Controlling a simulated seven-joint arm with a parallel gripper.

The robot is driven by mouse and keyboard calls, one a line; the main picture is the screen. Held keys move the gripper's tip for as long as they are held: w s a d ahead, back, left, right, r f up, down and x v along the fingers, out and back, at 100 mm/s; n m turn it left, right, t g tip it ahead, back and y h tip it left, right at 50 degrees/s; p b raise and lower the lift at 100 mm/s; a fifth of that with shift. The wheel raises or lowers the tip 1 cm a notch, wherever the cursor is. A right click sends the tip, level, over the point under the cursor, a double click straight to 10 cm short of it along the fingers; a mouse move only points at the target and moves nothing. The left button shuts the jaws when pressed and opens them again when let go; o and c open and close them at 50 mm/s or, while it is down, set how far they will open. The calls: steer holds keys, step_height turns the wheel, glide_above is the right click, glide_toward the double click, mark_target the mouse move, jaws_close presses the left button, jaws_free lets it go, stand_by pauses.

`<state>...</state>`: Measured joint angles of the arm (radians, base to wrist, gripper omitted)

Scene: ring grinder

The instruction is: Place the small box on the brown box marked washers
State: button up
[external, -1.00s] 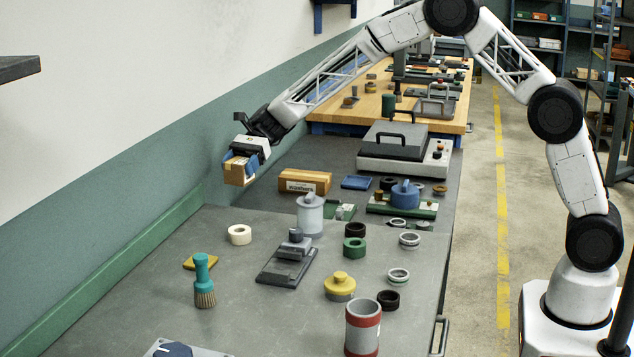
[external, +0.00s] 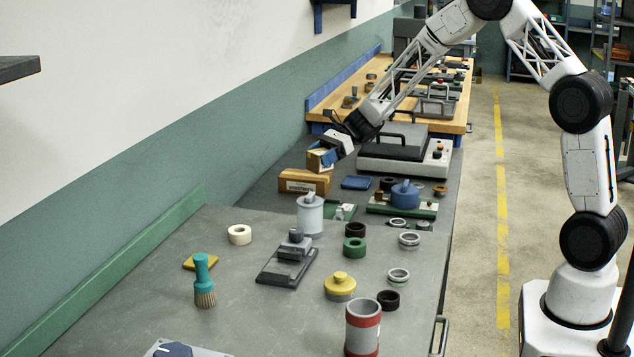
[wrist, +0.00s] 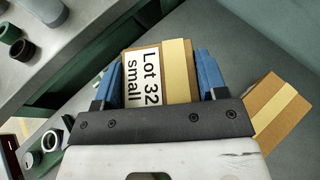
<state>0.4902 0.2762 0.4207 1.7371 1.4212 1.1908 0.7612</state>
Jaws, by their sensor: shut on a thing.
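The small box (external: 319,161) is brown cardboard. In the wrist view (wrist: 158,75) it carries a white label reading "Lot 32 small" and a strip of tan tape. My gripper (external: 328,158) is shut on it, with blue fingers on both sides of the box (wrist: 155,82). The brown box marked washers (external: 302,182) lies on the grey bench, and the held box is just above its right part. I cannot tell whether they touch. In the wrist view a taped brown box (wrist: 277,108) shows to the right, partly hidden behind my gripper.
A blue flat block (external: 356,183) lies right of the washers box. A grey press-like machine (external: 395,150) stands behind it. A grey cylinder with a knob (external: 311,216) stands in front. Bare bench lies left of the washers box.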

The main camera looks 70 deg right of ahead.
steer(key=s+d+f+m+t+h, duration=0.1)
steer(key=s+d, duration=0.5)
steer(key=shift+f+m, duration=0.3)
steer(key=shift+m, duration=0.1)
glide_above(305, 175)
steer(key=shift+s+f, duration=0.3)
steer(key=shift+f, duration=0.4)
steer(key=shift+w+d+f, duration=0.1)
steer(key=shift+w+d, duration=0.05)
steer(key=shift+w, duration=0.25)
steer(key=shift+f, duration=1.7)
steer(key=shift+f, duration=0.1)
steer(key=o, duration=1.1)
